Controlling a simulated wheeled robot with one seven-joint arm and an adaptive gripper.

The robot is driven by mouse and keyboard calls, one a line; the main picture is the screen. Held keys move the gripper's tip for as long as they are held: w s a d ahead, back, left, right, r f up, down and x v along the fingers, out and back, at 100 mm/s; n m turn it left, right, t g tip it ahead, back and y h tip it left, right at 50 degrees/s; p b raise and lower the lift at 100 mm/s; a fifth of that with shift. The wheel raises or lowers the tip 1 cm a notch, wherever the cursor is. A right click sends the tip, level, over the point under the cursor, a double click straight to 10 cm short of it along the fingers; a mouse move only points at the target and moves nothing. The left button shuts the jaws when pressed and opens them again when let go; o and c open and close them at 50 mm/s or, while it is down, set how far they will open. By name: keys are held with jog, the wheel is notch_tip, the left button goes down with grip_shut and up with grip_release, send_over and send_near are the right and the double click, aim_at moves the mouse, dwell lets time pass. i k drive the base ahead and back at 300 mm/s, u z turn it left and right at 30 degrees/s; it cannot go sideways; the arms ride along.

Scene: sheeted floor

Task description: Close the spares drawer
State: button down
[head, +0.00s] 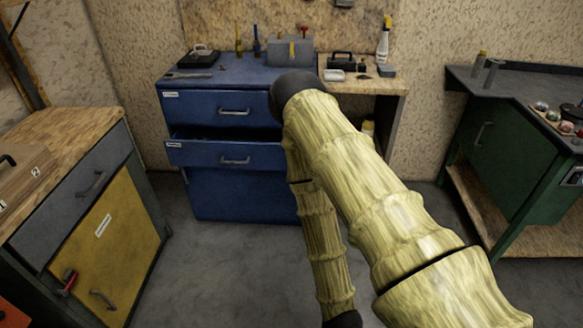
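A blue cabinet (240,198) stands against the back wall. Its middle drawer (205,156) is pulled partly out, with a dark gap above its front. A grey bar handle (235,161) and a small white label are on that front. The label is too small to read, so I cannot confirm that this is the spares drawer. The blue drawer above it (195,106) looks shut. My arm crosses the middle of the head view and covers the right side of the cabinet. My gripper is not in view.
A bench with a yellow door (108,252) stands at left, and a green cabinet (502,168) at right. A wooden-topped bench (388,87) adjoins the blue cabinet, with a spray bottle (384,45) on it. The grey floor (225,268) before the blue cabinet is clear.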

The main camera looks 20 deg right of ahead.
aim_at(251, 151)
jog(key=u, duration=1.1)
jog(key=i, duration=0.65)
jog(key=z, duration=0.6)
jog(key=i, duration=0.75)
jog(key=z, duration=0.85)
